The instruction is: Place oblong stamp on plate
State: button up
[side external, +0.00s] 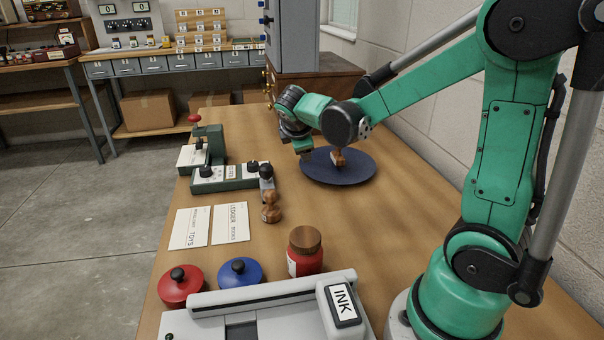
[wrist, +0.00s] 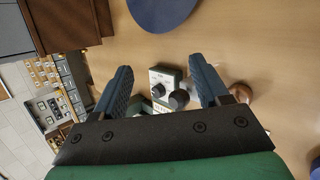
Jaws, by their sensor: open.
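A round dark blue plate (side external: 355,174) lies on the wooden table; part of it shows at the top of the wrist view (wrist: 160,14). A small brown wooden stamp (side external: 338,158) with a rectangular-looking base stands on the plate. My gripper (side external: 304,153) is above the plate's left edge, apart from that stamp. In the wrist view my gripper (wrist: 160,72) has its fingers wide apart with nothing held between them. Another wooden stamp (side external: 270,210), with a rounded shape, stands on the table left of the plate. Its brown top (wrist: 241,91) shows beside the right finger.
A green device with black knobs (side external: 228,177) stands left of the plate and shows between my fingers (wrist: 168,88).

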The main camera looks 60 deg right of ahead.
jog(key=s+a+m+t+y, duration=0.1)
jog(key=s+a+m+y, duration=0.2)
jog(key=a, duration=0.5)
jog(key=s+a+m+t+y, duration=0.2)
jog(key=s+a+m+y, duration=0.2)
jog(key=a, duration=0.4)
jog(key=shift+s+a+r+m+y, duration=0.3)
jog(key=shift+m+y, duration=0.2)
jog(key=shift+m, duration=0.7)
